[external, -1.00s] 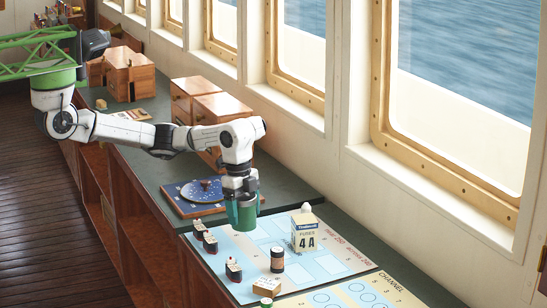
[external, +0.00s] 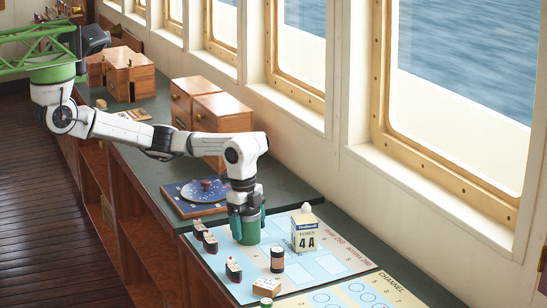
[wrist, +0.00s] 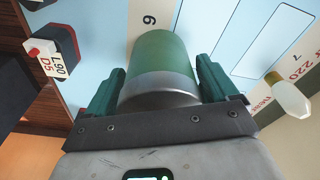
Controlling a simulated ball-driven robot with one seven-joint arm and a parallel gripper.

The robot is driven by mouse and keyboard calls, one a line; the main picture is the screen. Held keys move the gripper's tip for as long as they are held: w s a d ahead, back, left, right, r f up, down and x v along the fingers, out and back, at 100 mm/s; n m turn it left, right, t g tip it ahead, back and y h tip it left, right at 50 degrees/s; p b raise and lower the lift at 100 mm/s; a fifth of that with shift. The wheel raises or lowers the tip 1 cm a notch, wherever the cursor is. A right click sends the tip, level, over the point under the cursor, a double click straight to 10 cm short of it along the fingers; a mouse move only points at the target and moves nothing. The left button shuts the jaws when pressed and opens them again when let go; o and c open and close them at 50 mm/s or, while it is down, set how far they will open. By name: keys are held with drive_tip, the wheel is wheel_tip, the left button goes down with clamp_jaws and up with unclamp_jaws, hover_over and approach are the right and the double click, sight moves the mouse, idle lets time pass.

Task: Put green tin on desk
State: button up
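My gripper looks shut on the tin. The desk (external: 150,170) is the long dark-green top under the boards, along the windows.
A blue board with a disc (external: 200,195) and wooden cabinets (external: 222,120) lie behind.

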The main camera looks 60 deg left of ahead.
drive_tip(key=shift+o, duration=1)
drive_tip(key=shift+f+b, duration=0.1)
drive_tip(key=shift+b, duration=0.4)
drive_tip(key=shift+b, duration=0.3)
drive_tip(key=r, duration=0.3)
drive_tip(key=a+r, duration=0.1)
drive_tip(key=r, duration=0.7)
drive_tip(key=shift+s+a, duration=0.1)
drive_tip(key=shift+a, duration=0.2)
